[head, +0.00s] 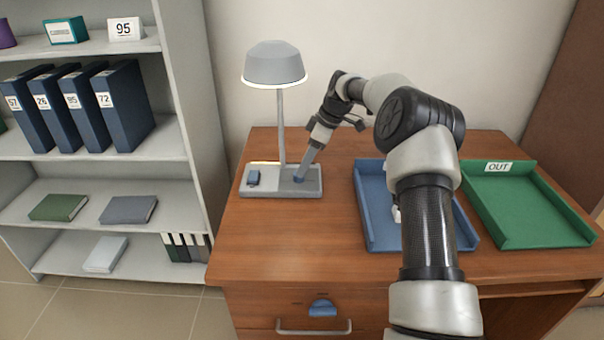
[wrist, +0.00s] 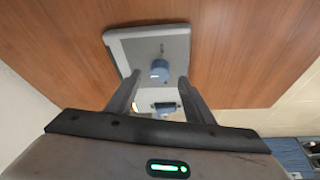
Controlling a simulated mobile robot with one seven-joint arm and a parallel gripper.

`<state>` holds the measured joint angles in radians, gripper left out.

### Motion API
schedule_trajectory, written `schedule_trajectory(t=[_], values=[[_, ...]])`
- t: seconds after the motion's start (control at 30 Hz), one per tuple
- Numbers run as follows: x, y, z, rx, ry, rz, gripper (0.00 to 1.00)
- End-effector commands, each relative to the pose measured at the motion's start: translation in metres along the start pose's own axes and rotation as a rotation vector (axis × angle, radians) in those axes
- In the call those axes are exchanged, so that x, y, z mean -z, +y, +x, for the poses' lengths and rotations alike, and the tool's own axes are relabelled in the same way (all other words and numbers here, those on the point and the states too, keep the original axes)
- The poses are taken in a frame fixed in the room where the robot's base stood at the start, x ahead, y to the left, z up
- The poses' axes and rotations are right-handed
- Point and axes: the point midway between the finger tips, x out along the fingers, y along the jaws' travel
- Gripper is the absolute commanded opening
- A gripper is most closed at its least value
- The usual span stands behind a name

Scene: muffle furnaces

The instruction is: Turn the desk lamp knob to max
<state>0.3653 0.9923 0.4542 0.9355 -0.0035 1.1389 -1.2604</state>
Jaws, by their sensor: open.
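The desk lamp (head: 275,64) stands at the desk's left with its grey shade lit along the lower rim. Its grey base (head: 272,190) also shows in the wrist view (wrist: 120,45). A round blue knob (head: 298,179) is at the right of the base; in the wrist view the knob (wrist: 160,72) lies between the lines of the two fingers, near their tips. A blue rocker-like switch (head: 253,178) is at the base's left. My gripper (head: 302,172) is open and points down at the knob. I cannot tell whether the fingers touch it.
A blue tray (head: 372,240) and a green tray (head: 545,240) marked OUT sit to the right on the wooden desk (head: 265,240). A grey shelf (head: 180,90) with binders and books stands at left. The desk in front of the lamp is clear.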

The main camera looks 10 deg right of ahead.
Motion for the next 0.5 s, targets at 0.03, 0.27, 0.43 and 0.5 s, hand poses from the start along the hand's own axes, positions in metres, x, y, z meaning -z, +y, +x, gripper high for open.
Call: schedule_trajectory(t=[0.03, 0.27, 0.43, 0.5], values=[[-0.001, -0.001, 0.011, 0.001, 0.000, 0.000, 0.48], [0.000, 0.000, 0.033, -0.001, 0.000, 0.001, 0.48], [0.000, 0.000, 0.036, -0.001, 0.000, 0.001, 0.48], [0.000, 0.000, 0.036, -0.001, 0.000, 0.001, 0.48]])
